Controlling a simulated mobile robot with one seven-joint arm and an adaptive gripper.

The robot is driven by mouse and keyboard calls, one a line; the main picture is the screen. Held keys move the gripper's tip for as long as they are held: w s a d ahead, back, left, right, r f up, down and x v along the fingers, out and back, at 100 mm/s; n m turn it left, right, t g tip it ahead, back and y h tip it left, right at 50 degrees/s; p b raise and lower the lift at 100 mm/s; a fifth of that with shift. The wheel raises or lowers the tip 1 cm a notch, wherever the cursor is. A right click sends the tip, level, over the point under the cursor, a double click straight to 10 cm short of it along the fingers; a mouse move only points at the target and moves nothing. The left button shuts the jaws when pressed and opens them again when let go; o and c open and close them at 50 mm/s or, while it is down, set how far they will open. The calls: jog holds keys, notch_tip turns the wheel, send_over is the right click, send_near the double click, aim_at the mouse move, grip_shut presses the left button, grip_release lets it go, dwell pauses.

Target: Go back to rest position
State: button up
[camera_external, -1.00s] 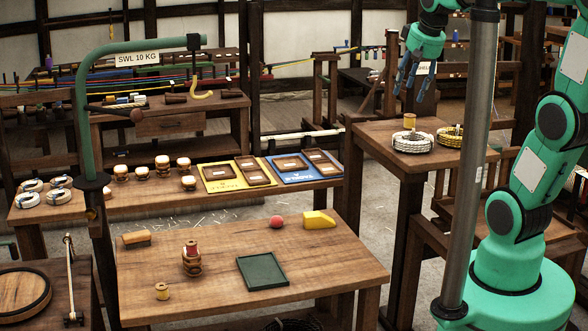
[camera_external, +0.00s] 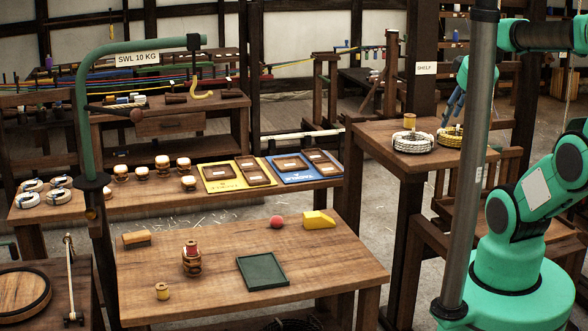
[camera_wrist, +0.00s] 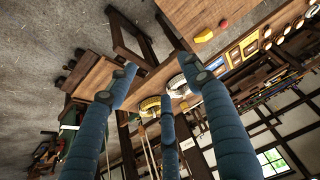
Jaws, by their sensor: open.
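My gripper (camera_external: 452,108) is in the air above the right end of the small shelf table, partly beside the grey post in the outside view. Its blue fingers point down and are spread open with nothing between them. In the wrist view my gripper (camera_wrist: 158,88) shows its three blue fingers apart and empty. A white rope coil (camera_external: 413,142) and a yellow rope coil (camera_external: 451,136) lie on the small table (camera_external: 385,147) below. The post hides part of the yellow coil's surroundings.
The grey post (camera_external: 470,190) stands close by my arm. The front workbench (camera_external: 330,255) carries a green tray (camera_external: 262,271), a red ball (camera_external: 276,222), a yellow block (camera_external: 318,219), a red spool (camera_external: 191,250) and a brush (camera_external: 136,239). Its right end is clear.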

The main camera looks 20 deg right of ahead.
notch_tip(320, 180, down, 5)
jog(key=b, duration=0.5)
